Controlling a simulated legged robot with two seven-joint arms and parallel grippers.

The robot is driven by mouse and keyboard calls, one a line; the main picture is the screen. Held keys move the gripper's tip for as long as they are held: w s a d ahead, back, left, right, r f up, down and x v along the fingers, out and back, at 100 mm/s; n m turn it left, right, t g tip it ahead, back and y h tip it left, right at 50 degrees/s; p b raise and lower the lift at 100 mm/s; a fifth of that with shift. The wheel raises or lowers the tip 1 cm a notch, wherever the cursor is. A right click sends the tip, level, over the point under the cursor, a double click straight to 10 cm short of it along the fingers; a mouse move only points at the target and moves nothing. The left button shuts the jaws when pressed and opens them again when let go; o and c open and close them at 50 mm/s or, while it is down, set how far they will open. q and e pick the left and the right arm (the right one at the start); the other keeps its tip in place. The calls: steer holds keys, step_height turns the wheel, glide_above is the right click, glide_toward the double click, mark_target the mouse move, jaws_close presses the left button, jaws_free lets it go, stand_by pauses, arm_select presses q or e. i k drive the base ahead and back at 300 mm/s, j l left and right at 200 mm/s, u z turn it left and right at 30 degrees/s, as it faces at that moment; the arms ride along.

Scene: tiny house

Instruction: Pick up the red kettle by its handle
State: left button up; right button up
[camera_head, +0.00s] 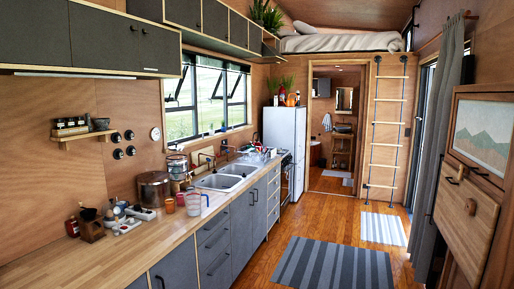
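I cannot make out a red kettle with certainty. Small red and orange items (290,100) stand on top of the white fridge (284,130), too small to identify. Some red also shows among the cluttered dishes (257,154) beyond the sink. A small dark red item (72,227) stands at the near left of the wooden counter (135,243), and its shape is unclear. Neither of my grippers is in view.
The wooden floor (265,262) is open along the counter, with a striped rug (335,264). A ladder (386,130) stands at the back; a cabinet (470,205) is at right.

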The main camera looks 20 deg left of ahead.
mark_target(259, 143)
steer(key=i+u, duration=0.2)
steer(key=i, duration=6.45)
steer(key=i+u, duration=0.1)
steer(key=i, duration=0.4)
steer(key=i+l+u, duration=0.1)
steer(key=i, duration=0.4)
steer(key=i+l+u, duration=0.1)
steer(key=i, duration=0.4)
steer(key=i+l+u, duration=0.15)
steer(key=i, duration=0.35)
